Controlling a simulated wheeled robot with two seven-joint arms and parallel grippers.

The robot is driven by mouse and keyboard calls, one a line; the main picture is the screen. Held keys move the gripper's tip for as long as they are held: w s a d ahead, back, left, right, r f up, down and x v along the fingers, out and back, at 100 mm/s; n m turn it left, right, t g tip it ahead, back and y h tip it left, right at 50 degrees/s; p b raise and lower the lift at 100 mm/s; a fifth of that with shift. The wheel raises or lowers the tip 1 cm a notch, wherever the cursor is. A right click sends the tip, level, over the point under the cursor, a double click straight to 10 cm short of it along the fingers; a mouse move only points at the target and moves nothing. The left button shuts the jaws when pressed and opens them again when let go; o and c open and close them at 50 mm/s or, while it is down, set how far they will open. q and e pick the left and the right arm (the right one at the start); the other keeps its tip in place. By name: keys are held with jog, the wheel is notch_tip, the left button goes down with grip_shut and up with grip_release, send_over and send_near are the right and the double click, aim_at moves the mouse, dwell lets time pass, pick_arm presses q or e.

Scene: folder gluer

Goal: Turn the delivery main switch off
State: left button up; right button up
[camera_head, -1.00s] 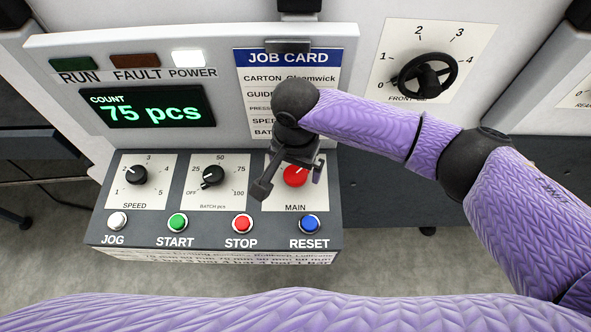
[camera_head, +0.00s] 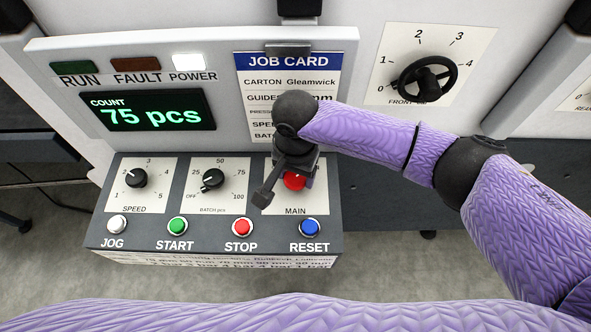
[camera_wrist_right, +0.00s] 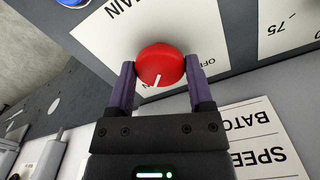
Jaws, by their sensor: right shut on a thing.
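The main switch is a round red knob (camera_head: 294,181) on a white plate marked MAIN (camera_head: 296,204), at the right of the sloped control panel. In the right wrist view the red knob (camera_wrist_right: 160,65) sits between the two fingers, with its white pointer line turned toward the gripper's palm. My right gripper (camera_wrist_right: 160,82) is shut on the knob, one finger on each side. In the head view my right gripper (camera_head: 289,185) covers part of the knob and its plate. My left gripper is not in view.
The panel also carries a speed dial (camera_head: 136,178), a batch dial (camera_head: 213,179) and the JOG (camera_head: 117,224), START (camera_head: 177,226), STOP (camera_head: 242,227) and RESET (camera_head: 310,227) buttons. The POWER lamp (camera_head: 188,60) is lit white. The display (camera_head: 148,110) reads 75 pcs.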

jog(key=shift+r+n+p, duration=0.2)
jog(key=shift+n+p, duration=0.5)
jog(key=shift+p, duration=0.8)
jog(key=shift+r+n+p, duration=0.15)
jog(key=shift+n+p, duration=0.55)
jog(key=shift+p, duration=0.8)
jog(key=shift+f+n+p, duration=0.1)
jog(key=shift+n+p, duration=0.3)
jog(key=shift+n, duration=0.1)
jog(key=n+p, duration=0.1)
jog(key=n, duration=0.1)
jog(key=shift+f+n, duration=0.15)
jog(key=shift+n, duration=0.25)
jog(key=n+p, duration=0.1)
jog(key=n, duration=0.2)
jog(key=shift+n, duration=0.3)
jog(key=n, duration=0.3)
jog(key=shift+n+p, duration=0.35)
jog(key=shift+n, duration=2.15)
